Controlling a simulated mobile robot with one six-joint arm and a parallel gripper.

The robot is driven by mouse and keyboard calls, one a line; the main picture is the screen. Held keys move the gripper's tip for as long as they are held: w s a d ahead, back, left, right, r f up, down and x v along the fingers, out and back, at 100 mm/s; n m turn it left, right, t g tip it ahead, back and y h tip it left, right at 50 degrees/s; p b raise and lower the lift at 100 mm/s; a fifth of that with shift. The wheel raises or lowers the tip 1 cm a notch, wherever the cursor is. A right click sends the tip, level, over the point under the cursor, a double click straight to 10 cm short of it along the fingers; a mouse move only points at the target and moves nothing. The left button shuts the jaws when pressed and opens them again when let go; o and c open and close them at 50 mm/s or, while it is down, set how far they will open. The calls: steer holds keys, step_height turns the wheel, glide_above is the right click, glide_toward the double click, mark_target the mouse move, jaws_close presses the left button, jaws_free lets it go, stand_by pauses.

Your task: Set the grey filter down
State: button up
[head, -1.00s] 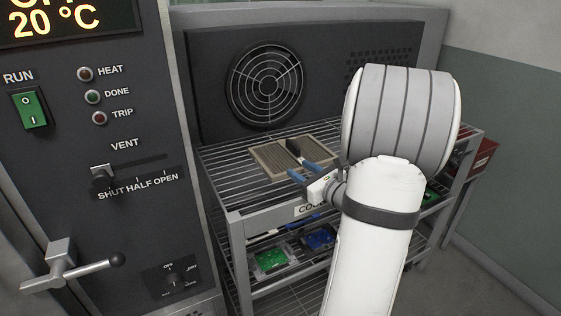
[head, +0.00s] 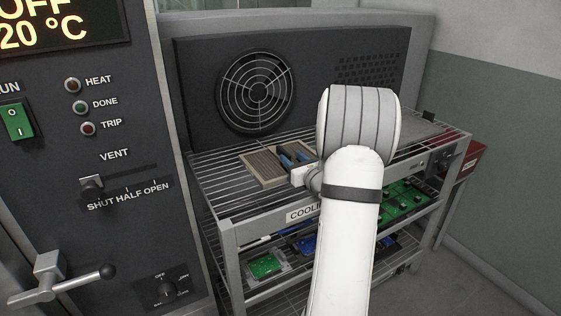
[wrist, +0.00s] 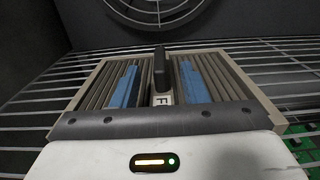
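The grey filter (head: 263,168) is a pleated panel in a pale frame. It lies on the top wire shelf of the cooling rack. Its dark upright handle (wrist: 160,66) stands at the middle, above a small tag marked "F". My gripper (head: 294,159) is over the filter, its two blue fingers on either side of the handle. In the wrist view, my gripper (wrist: 158,82) shows a gap between each finger and the handle, so it is open and holds nothing. My arm hides part of the filter's right side in the head view.
The cooling rack (head: 258,232) has lower shelves with green and blue circuit boards (head: 266,266). A fan grille (head: 257,92) stands behind it. An oven panel with a vent lever (head: 92,186) is at left. The shelf's left part is bare.

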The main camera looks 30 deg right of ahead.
steer(key=shift+w, duration=0.65)
steer(key=shift+c, duration=0.6)
jaws_close()
